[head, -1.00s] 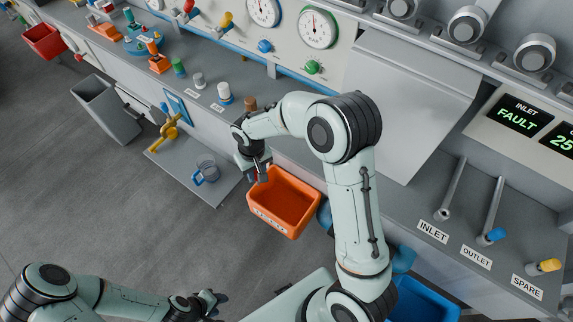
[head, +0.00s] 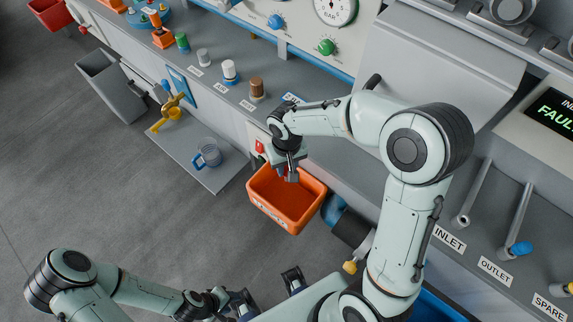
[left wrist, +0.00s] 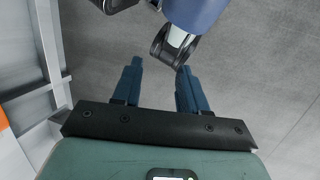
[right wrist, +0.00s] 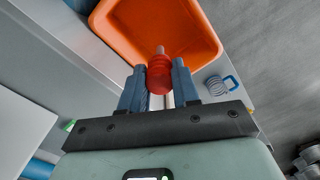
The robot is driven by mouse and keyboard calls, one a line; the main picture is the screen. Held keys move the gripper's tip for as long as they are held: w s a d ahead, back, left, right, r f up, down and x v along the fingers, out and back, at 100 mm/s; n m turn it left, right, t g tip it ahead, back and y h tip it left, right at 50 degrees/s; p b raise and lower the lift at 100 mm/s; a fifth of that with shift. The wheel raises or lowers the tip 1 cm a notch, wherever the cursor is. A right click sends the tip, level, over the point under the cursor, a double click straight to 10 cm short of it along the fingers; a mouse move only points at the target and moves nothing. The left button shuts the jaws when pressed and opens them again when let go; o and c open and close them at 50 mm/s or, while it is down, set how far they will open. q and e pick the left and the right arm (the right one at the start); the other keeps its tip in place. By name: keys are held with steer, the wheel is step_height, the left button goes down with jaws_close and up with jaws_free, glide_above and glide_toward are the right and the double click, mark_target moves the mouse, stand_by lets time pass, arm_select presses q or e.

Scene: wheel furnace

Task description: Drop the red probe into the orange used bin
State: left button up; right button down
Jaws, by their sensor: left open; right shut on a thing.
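The orange used bin (head: 287,202) hangs low at the front of the bench, with a label on its front. Its inside also shows in the right wrist view (right wrist: 120,22). My right gripper (head: 288,174) is over the bin's far left part, pointing down. In the right wrist view it is shut on the red probe (right wrist: 159,76), held between the blue fingers with the orange bin behind it. In the head view the probe is hidden by the gripper. My left gripper (head: 268,292) is open and empty, low at the front; its spread fingers show in the left wrist view (left wrist: 155,85).
A shelf with a clear blue-handled mug (head: 208,155) and a yellow tap (head: 172,108) is left of the bin. A grey bin (head: 112,95) stands further left. Levers labelled INLET (head: 449,239) and OUTLET are at right. The grey floor is open at lower left.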

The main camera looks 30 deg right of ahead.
steer(key=shift+f+b, duration=0.55)
steer(key=shift+f, duration=0.35)
step_height(320, 180, down, 6)
steer(key=b, duration=0.4)
steer(key=shift+b, duration=0.3)
arm_select(q)
step_height(320, 180, down, 11)
steer(key=b, duration=0.6)
steer(key=shift+t, duration=0.3)
arm_select(e)
step_height(320, 180, down, 8)
steer(key=shift+r, duration=0.2)
arm_select(q)
steer(key=shift+f+b, duration=0.35)
steer(key=shift+f, duration=0.05)
arm_select(e)
steer(key=shift+f, duration=0.55)
steer(key=c, duration=0.8)
jaws_free()
steer(key=shift+o, duration=0.2)
